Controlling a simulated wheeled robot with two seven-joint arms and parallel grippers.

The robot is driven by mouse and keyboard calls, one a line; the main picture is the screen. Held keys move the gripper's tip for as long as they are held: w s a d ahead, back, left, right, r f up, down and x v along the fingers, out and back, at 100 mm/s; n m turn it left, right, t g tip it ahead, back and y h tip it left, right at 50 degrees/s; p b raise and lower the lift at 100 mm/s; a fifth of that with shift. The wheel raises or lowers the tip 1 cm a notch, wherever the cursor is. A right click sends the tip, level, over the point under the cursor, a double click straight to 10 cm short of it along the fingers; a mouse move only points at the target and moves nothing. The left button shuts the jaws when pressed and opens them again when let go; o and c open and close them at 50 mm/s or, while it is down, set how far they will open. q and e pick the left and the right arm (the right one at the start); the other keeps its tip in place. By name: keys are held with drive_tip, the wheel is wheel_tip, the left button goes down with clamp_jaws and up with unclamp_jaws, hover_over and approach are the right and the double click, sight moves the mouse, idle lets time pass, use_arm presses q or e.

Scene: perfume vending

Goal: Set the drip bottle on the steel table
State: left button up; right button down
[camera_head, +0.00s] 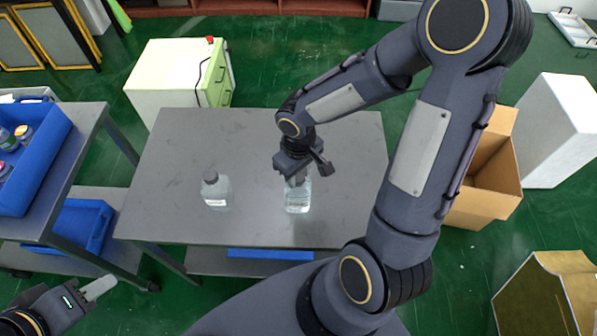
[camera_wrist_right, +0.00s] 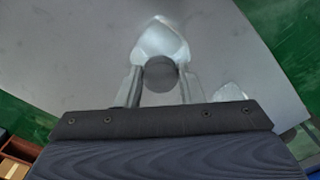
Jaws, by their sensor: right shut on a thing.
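A clear bottle (camera_head: 298,198) is upright in my right gripper (camera_head: 297,179), at or just above the middle of the steel table (camera_head: 255,135); I cannot tell whether its base touches. In the right wrist view the fingers stand on either side of its dark round cap (camera_wrist_right: 161,73), with the clear body (camera_wrist_right: 160,40) beyond. A second clear bottle (camera_head: 215,190) with a grey cap and white label stands on the table to the left. My left gripper (camera_head: 101,287) is low at the far left, away from the table; its finger gap is not clear.
A side table at left carries a blue bin (camera_head: 38,165) with several small bottles. A white-green cabinet (camera_head: 170,72) stands behind the table. A cardboard box (camera_head: 487,180) and a white block (camera_head: 553,130) stand at right. The table's back and right parts are clear.

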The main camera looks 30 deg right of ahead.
drive_tip(key=shift+f, duration=0.15)
drive_tip(key=c, duration=1)
unclamp_jaws()
drive_tip(key=shift+o, duration=0.2)
drive_tip(key=shift+r, duration=0.35)
wheel_tip(320, 180, up, 11)
drive_tip(key=p, duration=0.1)
drive_tip(key=s+a+r+m+t+y, duration=0.1)
drive_tip(key=s+r+m+t+y, duration=0.2)
drive_tip(key=s, duration=0.8)
drive_tip(key=shift+s+r+m+t+y, duration=0.4)
drive_tip(key=shift+r+m+t, duration=0.2)
drive_tip(key=shift+r+t, duration=0.75)
